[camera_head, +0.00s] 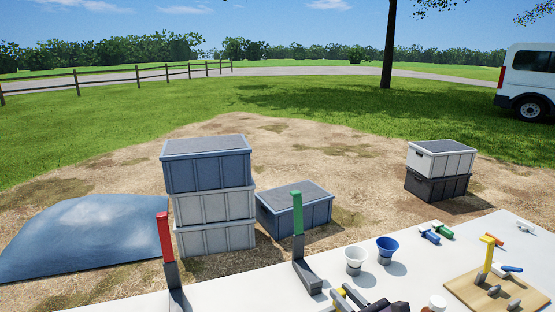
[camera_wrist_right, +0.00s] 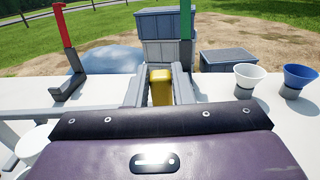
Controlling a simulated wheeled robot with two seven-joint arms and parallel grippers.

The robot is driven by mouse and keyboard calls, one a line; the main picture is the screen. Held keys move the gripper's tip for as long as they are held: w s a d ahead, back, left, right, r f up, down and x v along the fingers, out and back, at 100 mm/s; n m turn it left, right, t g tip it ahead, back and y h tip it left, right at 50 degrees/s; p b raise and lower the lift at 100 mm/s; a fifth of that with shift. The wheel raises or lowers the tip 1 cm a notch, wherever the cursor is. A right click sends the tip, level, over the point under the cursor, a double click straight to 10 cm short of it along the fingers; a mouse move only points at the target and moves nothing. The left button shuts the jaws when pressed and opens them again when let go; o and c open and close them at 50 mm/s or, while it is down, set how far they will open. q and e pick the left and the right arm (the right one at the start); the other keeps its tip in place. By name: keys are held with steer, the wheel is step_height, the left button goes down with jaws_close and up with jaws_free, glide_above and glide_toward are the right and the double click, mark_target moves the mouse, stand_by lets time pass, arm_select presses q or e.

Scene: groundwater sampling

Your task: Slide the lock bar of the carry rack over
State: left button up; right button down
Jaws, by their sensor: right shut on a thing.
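My right gripper (camera_head: 347,296) is at the bottom edge of the head view, over the front of the table. In the right wrist view, its two grey fingers (camera_wrist_right: 160,94) are shut on a yellow block (camera_wrist_right: 161,86), one finger on each side. The yellow block also shows in the head view (camera_head: 338,293). It may be the lock bar's grip, but its lower part is hidden. Light grey rails (camera_wrist_right: 75,116) run to the left of the fingers, possibly part of the carry rack; the purple gripper body hides much of them. My left gripper is in neither view.
A red-topped upright (camera_head: 165,236) and a green-topped upright (camera_head: 298,222) stand on the white table (camera_head: 235,297). A white cup (camera_head: 355,261) and a blue cup (camera_head: 386,250) stand to the right. A wooden board (camera_head: 465,290) with a yellow-topped post lies farther right.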

steer(key=shift+w+d, duration=0.3)
steer(key=shift+d, duration=0.25)
steer(key=shift+w+d+b, duration=0.2)
steer(key=shift+d+b, duration=0.1)
steer(key=shift+d, duration=0.2)
steer(key=c, duration=1.2)
jaws_free()
steer(key=shift+o, duration=0.2)
